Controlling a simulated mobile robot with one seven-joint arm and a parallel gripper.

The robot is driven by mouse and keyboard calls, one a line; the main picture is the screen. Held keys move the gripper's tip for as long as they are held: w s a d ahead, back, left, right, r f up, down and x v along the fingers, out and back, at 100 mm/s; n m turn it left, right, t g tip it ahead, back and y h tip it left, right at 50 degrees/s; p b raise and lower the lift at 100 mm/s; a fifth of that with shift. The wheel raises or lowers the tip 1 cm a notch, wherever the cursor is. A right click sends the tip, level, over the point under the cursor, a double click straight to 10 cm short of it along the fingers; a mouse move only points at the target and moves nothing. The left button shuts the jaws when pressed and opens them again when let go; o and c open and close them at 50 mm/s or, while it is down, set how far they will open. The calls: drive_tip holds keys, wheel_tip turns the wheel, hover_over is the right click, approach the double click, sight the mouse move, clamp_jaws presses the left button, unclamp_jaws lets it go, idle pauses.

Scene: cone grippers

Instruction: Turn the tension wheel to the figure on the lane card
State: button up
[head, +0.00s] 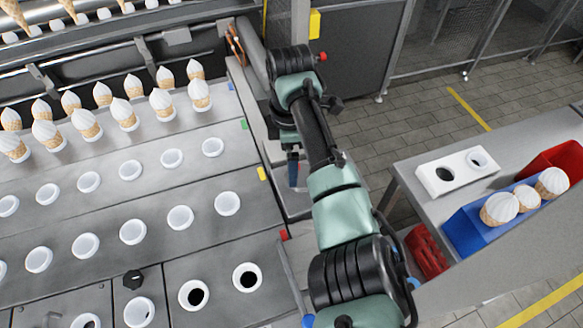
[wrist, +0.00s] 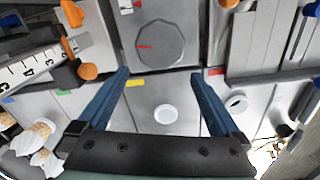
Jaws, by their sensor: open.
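A grey many-sided wheel (wrist: 160,45) with a short red pointer line on its left part lies ahead of my gripper in the wrist view. My gripper (wrist: 160,75) is open and empty, its two blue fingers apart on either side of the wheel's near side, not touching it. A white strip with black figures (wrist: 25,70) is at the left of the wrist view; its figures are too small to read surely. I cannot make out the lane card in either view.
Orange knobs (wrist: 88,72) stand left of the wheel. In the head view, cones with white tops (head: 123,110) stand in rows on the grey deck at left. A side table at right holds a white two-hole block (head: 458,170) and a blue tray (head: 462,226) with cones.

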sight(300, 177)
drive_tip(key=shift+f, duration=2.7)
drive_tip(key=c, duration=1.1)
